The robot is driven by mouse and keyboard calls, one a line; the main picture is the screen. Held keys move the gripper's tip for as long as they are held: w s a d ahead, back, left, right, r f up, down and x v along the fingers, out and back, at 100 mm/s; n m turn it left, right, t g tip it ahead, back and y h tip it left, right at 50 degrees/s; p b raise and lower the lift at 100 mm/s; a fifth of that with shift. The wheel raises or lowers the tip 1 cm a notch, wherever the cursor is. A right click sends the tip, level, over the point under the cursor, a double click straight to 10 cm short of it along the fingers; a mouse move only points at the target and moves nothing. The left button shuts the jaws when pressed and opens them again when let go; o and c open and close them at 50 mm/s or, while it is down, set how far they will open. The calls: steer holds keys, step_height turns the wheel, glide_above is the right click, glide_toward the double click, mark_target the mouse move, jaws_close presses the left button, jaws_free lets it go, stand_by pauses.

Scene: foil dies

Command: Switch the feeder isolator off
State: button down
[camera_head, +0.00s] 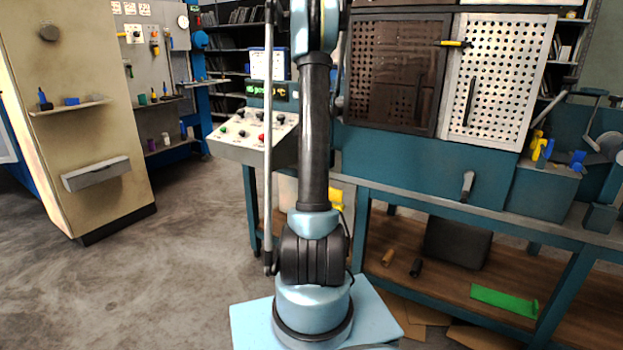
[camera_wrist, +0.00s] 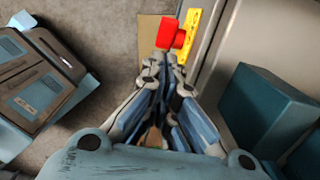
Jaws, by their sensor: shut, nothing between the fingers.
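In the wrist view a red rotary handle (camera_wrist: 171,33) sits on a yellow plate (camera_wrist: 190,38), just beyond my fingertips. I take it to be the feeder isolator. My gripper (camera_wrist: 166,76) is shut and empty, its tips pointing toward the red handle. They look close to it; I cannot tell whether they touch. In the head view a yellow piece (camera_head: 336,197) shows partly behind my arm, low on the bench front; the red handle and my gripper do not show there.
A teal bench (camera_head: 430,172) with a perforated panel (camera_head: 497,80) fills the right side. A sloped control box (camera_head: 237,153) with knobs and a red button stands left of my arm. In the wrist view a teal block (camera_wrist: 262,108) lies right of my gripper. The floor at left is clear.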

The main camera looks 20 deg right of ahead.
steer(key=shift+r, duration=0.7)
steer(key=shift+s, duration=0.1)
steer(key=s+a+r+n, duration=0.4)
steer(key=s+a+n, duration=0.25)
steer(key=s, duration=0.35)
steer(key=s+a+r+n, duration=0.4)
steer(key=s+a+n, duration=0.25)
steer(key=s, duration=0.35)
steer(key=s+a+f+n, duration=0.2)
steer(key=s+f+n, duration=0.1)
steer(key=s+n, duration=0.2)
steer(key=s+a+f+n+t, duration=0.1)
steer(key=s+a+f+n, duration=0.2)
steer(key=s, duration=0.6)
steer(key=s+a+f+n, duration=0.2)
steer(key=s+f+n, duration=0.1)
steer(key=s+n, duration=0.4)
steer(key=shift+s+a+t, duration=0.2)
steer(key=shift+s+t, duration=0.2)
steer(key=shift+s, duration=0.05)
